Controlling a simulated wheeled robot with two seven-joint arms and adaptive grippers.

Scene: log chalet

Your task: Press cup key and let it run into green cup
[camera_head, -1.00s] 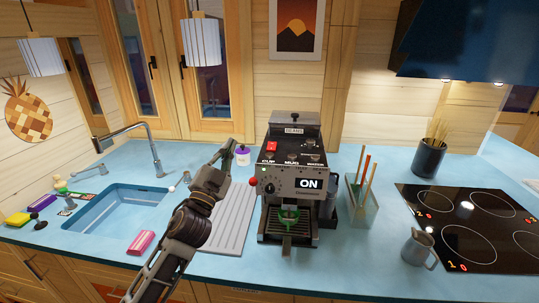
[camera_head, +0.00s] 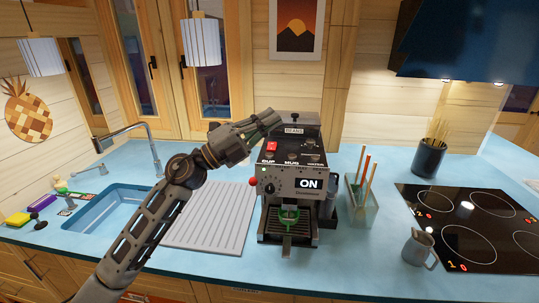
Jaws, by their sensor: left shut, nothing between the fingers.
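The coffee machine (camera_head: 290,184) stands on the blue counter, and its display reads ON. The key marked CUP (camera_head: 268,160) is at the left of the row on its upper front, below a red switch (camera_head: 271,147). My right gripper is out of view.
A grey ribbed drainer (camera_head: 212,232) lies left of the machine, beside the sink (camera_head: 112,216). A glass holder with sticks (camera_head: 362,208) stands close on the right. A grey jug (camera_head: 418,249) is near the black hob (camera_head: 475,225).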

